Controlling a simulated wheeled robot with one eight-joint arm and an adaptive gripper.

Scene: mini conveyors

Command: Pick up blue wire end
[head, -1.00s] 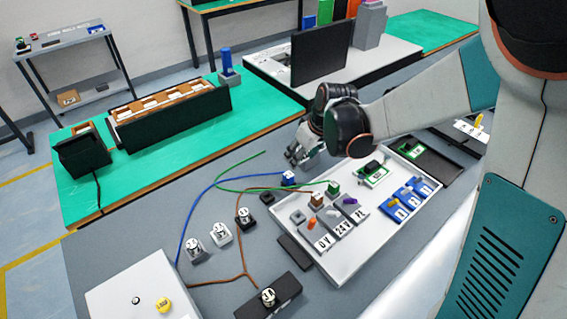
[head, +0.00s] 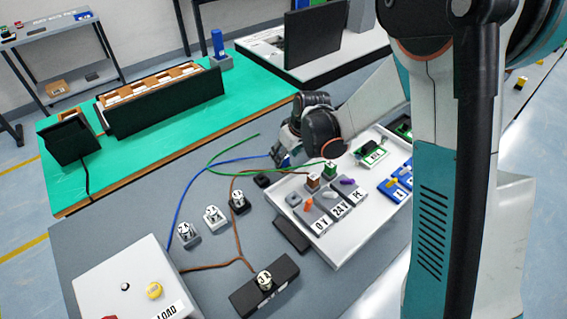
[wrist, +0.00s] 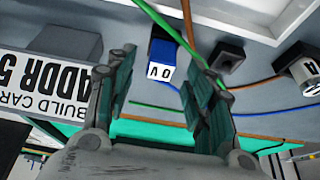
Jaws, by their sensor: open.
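The blue wire end is a blue block (wrist: 162,50) with a white "0 V" label face, seen in the wrist view between my fingertips. My gripper (wrist: 160,72) is open, one finger on each side of the block; I cannot tell how deep the block sits between them. In the head view my gripper (head: 280,154) hides the block. The blue wire (head: 180,200) curves away from there to the left across the grey table.
A green wire (wrist: 183,22) crosses close by the right finger. A white tray (head: 335,257) with terminals lies right of the gripper. Several plugs, including one on a black block (head: 250,297), stand in front. A white box (head: 105,285) sits at front left.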

